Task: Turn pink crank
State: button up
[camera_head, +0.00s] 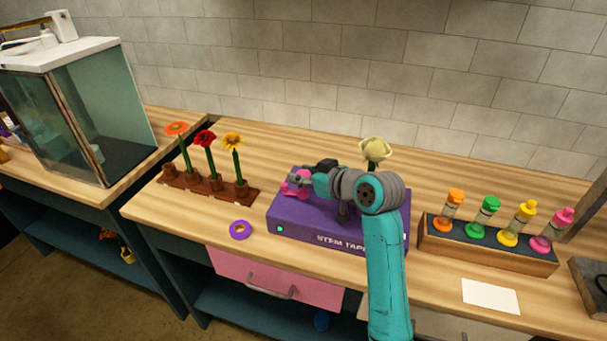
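The pink crank (303,174) sits at the left end of the purple stem taper box (310,224) on the wooden counter. Only part of the crank shows, as my gripper is in front of and beside it. My gripper (296,181) reaches leftward from my teal arm and is at the crank, with its fingertips over or against the pink part. I cannot tell whether the fingers are closed on it. A white flower (375,150) stands up behind my arm at the box, and its lower stem is hidden.
A brown rack (210,191) with orange, red and yellow flowers stands to the left. A purple tape ring (240,230) lies before the box. A wooden rack (488,256) of coloured bottles and a white card (490,295) are at right. A glass tank (75,110) stands far left.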

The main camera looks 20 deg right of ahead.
jog(key=shift+m+h, duration=0.3)
jog(key=m+t+h, duration=0.1)
jog(key=m+h, duration=0.3)
jog(key=shift+a+h, duration=0.15)
jog(key=shift+h, duration=0.25)
jog(key=shift+m+g+h, duration=0.3)
jog(key=shift+m+h, duration=1.7)
jog(key=shift+h, duration=0.2)
jog(key=o, duration=1.1)
jog(key=shift+o, duration=0.2)
jog(key=v, duration=1.1)
jog(key=shift+s+a, duration=0.2)
jog(key=shift+s, duration=0.2)
jog(key=shift+r, duration=0.1)
